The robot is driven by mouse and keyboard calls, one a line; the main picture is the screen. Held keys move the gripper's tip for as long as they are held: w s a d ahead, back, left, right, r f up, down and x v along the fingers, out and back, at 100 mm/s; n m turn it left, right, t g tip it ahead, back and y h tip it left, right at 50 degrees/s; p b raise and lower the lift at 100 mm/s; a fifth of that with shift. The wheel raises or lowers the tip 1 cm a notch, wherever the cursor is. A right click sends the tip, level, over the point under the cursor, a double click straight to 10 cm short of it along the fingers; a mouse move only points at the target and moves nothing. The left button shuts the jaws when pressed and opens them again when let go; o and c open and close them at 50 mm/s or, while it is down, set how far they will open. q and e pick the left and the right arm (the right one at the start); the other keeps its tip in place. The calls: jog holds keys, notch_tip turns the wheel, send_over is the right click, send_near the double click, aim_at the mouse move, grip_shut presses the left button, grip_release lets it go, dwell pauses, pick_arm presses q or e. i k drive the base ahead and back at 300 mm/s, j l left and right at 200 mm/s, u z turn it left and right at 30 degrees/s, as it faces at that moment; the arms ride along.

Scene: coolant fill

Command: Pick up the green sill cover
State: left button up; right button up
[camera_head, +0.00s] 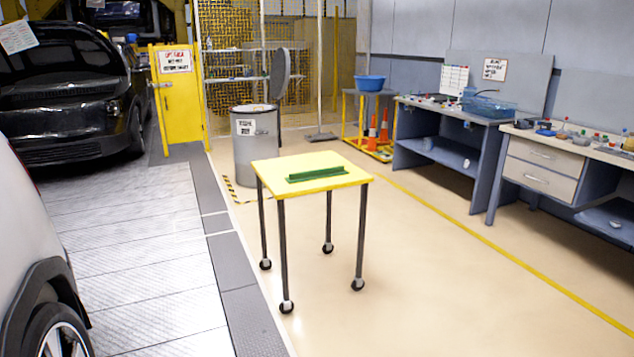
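The green sill cover (316,174) is a long, low green strip. It lies flat on the yellow top of a small wheeled table (290,162) in the middle of the camera_head view. Nothing else shows on the table top. Neither my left gripper nor my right gripper is in view.
A grey drum (254,150) stands behind the table. A silver car (35,260) is at the left and a black car (65,95) at the far left. Workbenches (455,120) line the right wall. The floor (430,280) right of the table is clear.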

aim_at(328, 172)
jog(key=i, duration=0.55)
jog(key=i+l+u, duration=0.1)
jog(key=i, duration=0.45)
jog(key=i+l, duration=0.15)
jog(key=i, duration=0.45)
jog(key=i+l, duration=0.1)
jog(key=i, duration=0.45)
jog(key=i+l+u, duration=0.1)
jog(key=i, duration=0.45)
jog(key=i+l, duration=0.2)
jog(key=i, duration=0.35)
jog(key=i+l, duration=0.15)
jog(key=i, duration=0.4)
jog(key=j+u, duration=0.05)
